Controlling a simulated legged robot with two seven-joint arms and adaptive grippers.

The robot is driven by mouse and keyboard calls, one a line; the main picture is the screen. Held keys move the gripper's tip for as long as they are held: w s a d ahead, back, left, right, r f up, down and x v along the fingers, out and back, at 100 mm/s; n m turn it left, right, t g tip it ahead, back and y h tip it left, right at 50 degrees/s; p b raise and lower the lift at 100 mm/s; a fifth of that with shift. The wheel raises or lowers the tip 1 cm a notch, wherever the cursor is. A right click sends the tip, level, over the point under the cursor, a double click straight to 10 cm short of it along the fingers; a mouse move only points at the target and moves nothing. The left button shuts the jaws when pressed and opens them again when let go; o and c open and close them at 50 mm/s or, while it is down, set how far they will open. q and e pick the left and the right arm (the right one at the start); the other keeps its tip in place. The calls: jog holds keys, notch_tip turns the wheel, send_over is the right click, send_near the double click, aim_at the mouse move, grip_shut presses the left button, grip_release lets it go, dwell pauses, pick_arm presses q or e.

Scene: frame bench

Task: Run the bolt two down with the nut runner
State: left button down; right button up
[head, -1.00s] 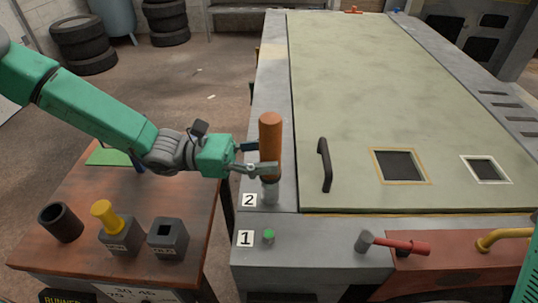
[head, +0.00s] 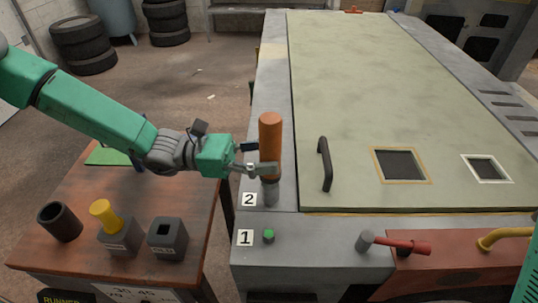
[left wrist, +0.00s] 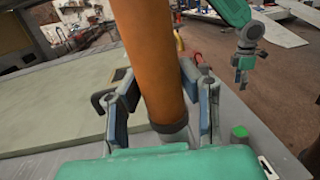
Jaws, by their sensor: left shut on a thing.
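The nut runner, with an orange-brown handle (head: 270,135) and a grey lower end (head: 270,192), stands upright on the bench frame beside the label 2 (head: 249,199). Bolt two is hidden under its lower end, so I cannot see how they meet. My left gripper (head: 264,160) is shut around the lower handle; the left wrist view shows its fingers (left wrist: 163,103) on both sides of the handle (left wrist: 150,50). Bolt one (head: 268,236), with a green top, is by the label 1 (head: 245,238). My right gripper (left wrist: 243,66) hangs far off in the left wrist view, too small to judge.
A pale green panel (head: 390,100) with a black handle (head: 325,164) lies right of the runner. The wooden side table (head: 190,210) holds a dark cup (head: 60,222), a block with a yellow tool (head: 103,214) and an empty-socketed block (head: 168,240). A red-handled hammer-like tool (head: 400,244) lies in front.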

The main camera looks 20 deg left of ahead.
aim_at(269, 132)
pick_arm(q)
jog(key=shift+r, duration=0.2)
jog(key=shift+r+p, duration=2.3)
jog(key=shift+r, duration=0.65)
jog(key=shift+f, duration=0.1)
